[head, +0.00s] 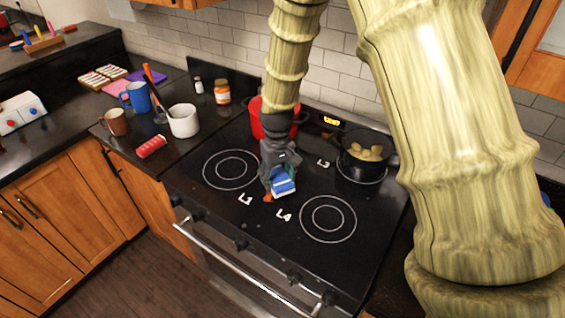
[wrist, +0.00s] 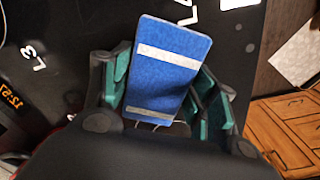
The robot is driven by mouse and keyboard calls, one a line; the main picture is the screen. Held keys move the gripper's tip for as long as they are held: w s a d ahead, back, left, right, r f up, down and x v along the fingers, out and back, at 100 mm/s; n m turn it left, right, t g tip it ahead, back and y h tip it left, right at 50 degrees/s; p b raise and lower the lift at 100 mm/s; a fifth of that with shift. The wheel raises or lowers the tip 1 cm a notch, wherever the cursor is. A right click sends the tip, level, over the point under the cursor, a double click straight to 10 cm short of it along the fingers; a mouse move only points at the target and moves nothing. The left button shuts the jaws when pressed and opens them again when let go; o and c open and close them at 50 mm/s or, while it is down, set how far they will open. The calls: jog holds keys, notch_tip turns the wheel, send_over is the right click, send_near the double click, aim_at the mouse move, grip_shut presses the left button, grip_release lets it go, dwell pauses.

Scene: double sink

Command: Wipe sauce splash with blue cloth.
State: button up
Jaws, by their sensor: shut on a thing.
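The blue cloth (head: 285,187) is a folded blue pad with pale stripes. My gripper (head: 278,174) is shut on it, low over the middle of the black stovetop. In the wrist view the blue cloth (wrist: 170,72) stands out between the teal-padded fingers of my gripper (wrist: 162,92). The sauce splash (head: 268,198) shows as a small orange-red patch at the cloth's left edge, partly hidden by it. I cannot tell whether the cloth touches the splash or the stovetop. The splash is not visible in the wrist view.
A red pot (head: 266,122) stands behind my gripper, partly hidden by my arm. A black pan (head: 366,154) with several yellowish pieces is at the back right. The front burners (head: 328,219) are bare.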

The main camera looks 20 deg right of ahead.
notch_tip(320, 180, up, 2)
jog(key=shift+p, duration=0.5)
